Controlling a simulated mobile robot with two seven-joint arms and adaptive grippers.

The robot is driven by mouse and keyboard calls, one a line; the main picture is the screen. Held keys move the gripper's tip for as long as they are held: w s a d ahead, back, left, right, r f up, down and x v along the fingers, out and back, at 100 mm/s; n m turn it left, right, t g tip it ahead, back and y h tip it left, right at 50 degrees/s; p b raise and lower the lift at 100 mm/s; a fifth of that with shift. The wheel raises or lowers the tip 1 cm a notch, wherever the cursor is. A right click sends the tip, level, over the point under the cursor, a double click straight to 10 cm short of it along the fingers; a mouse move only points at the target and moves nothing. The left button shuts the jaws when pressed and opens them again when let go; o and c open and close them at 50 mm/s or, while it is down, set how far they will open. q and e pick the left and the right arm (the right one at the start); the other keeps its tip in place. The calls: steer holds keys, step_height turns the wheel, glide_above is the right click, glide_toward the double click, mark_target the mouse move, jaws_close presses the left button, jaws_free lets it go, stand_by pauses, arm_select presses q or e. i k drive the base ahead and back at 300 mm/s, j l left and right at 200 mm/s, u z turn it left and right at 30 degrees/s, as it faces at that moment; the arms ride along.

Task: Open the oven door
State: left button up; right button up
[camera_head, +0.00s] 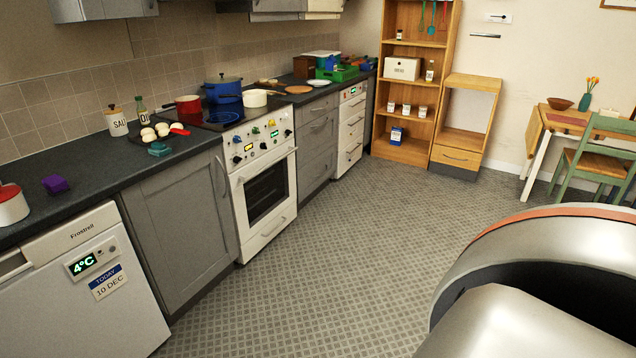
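The white oven (249,218) stands in the row of units along the left wall, beneath the dark hob. Its door (266,191) is closed, with a dark glass window and a white handle bar (268,164) across the top. A control panel (257,138) with knobs and small green displays is above the door. Neither of my grippers shows in this view. A large silver part of my own body fills the lower right corner.
Patterned grey floor (320,260) is clear in front of the oven. A grey cupboard (180,228) and a white fridge (85,285) stand left of it. A blue pot (224,90), a red pan (188,105) and a white pan (255,98) are on the hob. A green chair (597,160) is at right.

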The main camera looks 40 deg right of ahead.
mark_target(285, 151)
steer(key=z, duration=1.15)
steer(key=i+l, duration=0.35)
steer(key=i, duration=0.2)
steer(key=i+l, duration=0.4)
steer(key=i, duration=0.15)
steer(key=i+l, duration=0.35)
steer(key=i, duration=0.2)
steer(key=i+l, duration=0.35)
steer(key=i, duration=0.2)
steer(key=i+l, duration=0.4)
steer(key=i, duration=0.15)
steer(key=i+l, duration=0.35)
steer(key=i, duration=0.2)
